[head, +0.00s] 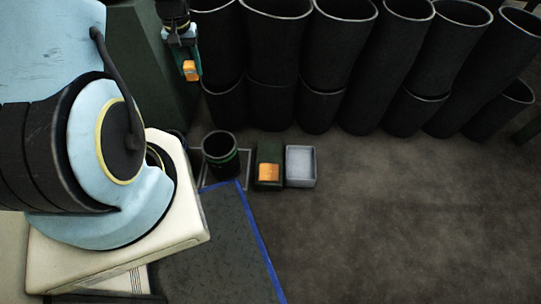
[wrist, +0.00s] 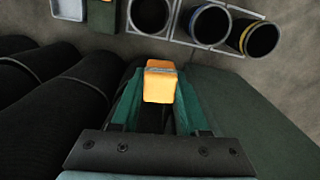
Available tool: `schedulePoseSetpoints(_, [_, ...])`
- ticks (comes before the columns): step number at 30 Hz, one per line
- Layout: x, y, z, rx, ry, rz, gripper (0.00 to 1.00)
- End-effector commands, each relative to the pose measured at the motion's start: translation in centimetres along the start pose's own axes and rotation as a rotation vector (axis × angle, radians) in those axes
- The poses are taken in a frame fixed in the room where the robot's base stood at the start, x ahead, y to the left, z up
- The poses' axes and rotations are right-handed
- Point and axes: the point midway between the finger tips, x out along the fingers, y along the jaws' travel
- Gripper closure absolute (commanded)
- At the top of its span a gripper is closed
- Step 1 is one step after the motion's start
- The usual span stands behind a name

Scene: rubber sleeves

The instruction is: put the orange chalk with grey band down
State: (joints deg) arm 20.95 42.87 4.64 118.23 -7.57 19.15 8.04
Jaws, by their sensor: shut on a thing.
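My gripper (head: 185,58) is at the top left of the head view, in front of the dark sleeves. It is shut on the orange chalk with grey band (wrist: 160,84), which stands out between the teal fingers in the wrist view. The grey band shows as a thin strip near the far end of the chalk. The chalk also shows in the head view (head: 190,71), held up clear of the floor. Its lower part is hidden between the fingers.
Tall black sleeves (head: 340,50) stand in rows at the back. The floor at right is clear.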

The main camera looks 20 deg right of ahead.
Motion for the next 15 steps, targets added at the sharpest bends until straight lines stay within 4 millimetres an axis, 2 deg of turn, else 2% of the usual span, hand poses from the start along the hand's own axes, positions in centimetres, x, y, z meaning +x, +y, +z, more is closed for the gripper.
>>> schedulePoseSetpoints(1, [4.2,2.3,-0.2,0.052,-0.004,0.000,1.00])
schedulePoseSetpoints(3, [7.5,5.1,-0.5,0.117,-0.003,0.000,1.00])
schedulePoseSetpoints(9, [17.0,13.1,0.1,0.295,-0.001,0.002,1.00])
schedulePoseSetpoints(12, [21.0,16.6,0.8,0.372,0.001,0.005,1.00])
schedulePoseSetpoints(15, [24.1,19.2,1.6,0.432,0.002,0.007,1.00])
